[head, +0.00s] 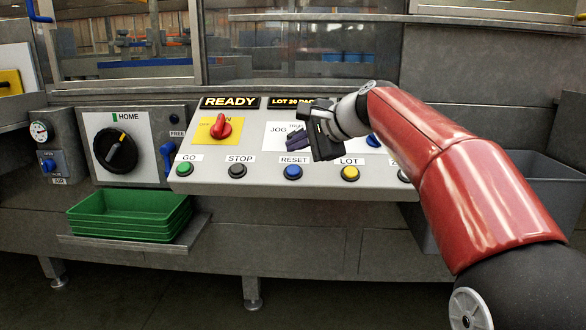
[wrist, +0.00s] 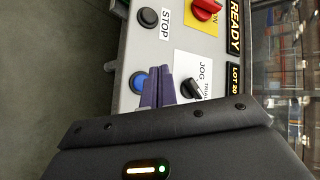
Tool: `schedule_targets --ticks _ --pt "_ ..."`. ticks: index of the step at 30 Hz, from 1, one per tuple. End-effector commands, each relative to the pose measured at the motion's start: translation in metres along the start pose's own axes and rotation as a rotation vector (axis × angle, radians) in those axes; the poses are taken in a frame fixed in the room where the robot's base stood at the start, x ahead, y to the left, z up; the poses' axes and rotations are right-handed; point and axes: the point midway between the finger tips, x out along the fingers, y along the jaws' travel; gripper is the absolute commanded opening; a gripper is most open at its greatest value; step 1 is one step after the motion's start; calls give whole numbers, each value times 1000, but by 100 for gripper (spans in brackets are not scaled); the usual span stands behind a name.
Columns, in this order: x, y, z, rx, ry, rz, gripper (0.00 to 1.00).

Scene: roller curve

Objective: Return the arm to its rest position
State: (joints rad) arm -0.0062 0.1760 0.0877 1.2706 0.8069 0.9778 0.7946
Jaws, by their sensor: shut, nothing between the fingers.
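My gripper (head: 297,138) is at the end of my red arm, in front of the sloped control panel (head: 215,182). In the wrist view its purple fingers (wrist: 159,88) are together with nothing between them. They lie over the panel between the blue RESET button and the black JOG knob (wrist: 191,89). I cannot tell whether they touch the panel. My wrist hides part of the JOG plate and the lot display in the head view.
The panel holds a red knob (head: 221,128), a green GO button (head: 184,169), a black STOP button (head: 237,170), the blue RESET button (head: 292,172) and a yellow LOT button (head: 349,173). Green trays (head: 130,215) sit on a shelf at left. A grey bin (head: 428,238) stands at right.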

Motion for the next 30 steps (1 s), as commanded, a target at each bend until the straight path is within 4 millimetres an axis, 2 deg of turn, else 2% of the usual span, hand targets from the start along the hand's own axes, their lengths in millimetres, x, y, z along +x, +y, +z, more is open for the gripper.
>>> schedule_targets --ticks 10,14,17,20,24,30 --pt "0 0 0 -3 2 1 0" --pt "-13 15 6 -58 32 36 0" --pt "-37 48 15 -172 86 114 0" --pt "-70 100 27 -333 146 230 0" --pt "-117 187 41 -571 200 416 0" --pt "-169 309 59 -867 196 663 0"
